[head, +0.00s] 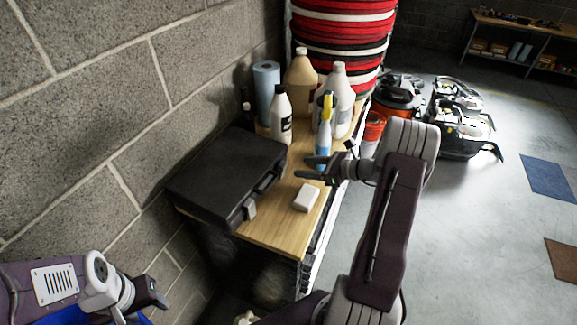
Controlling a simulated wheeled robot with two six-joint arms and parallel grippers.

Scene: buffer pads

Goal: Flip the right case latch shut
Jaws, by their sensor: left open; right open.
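A black case (225,170) lies with its lid down on the wooden bench (272,236), against the block wall. Its handle side faces right. A light grey latch (250,209) sticks out at the near end of that side. The far end of that side is too dark and small to make out a second latch. My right gripper (306,167) is open and empty above the bench, to the right of the case and apart from it. My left gripper (160,292) is open, low at the lower left, away from the case and bench.
A white block (306,198) lies on the bench below my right gripper. White jugs (281,115), a tan jug (301,80) and a blue roll (266,90) crowd the bench's back. Floor to the right is mostly open.

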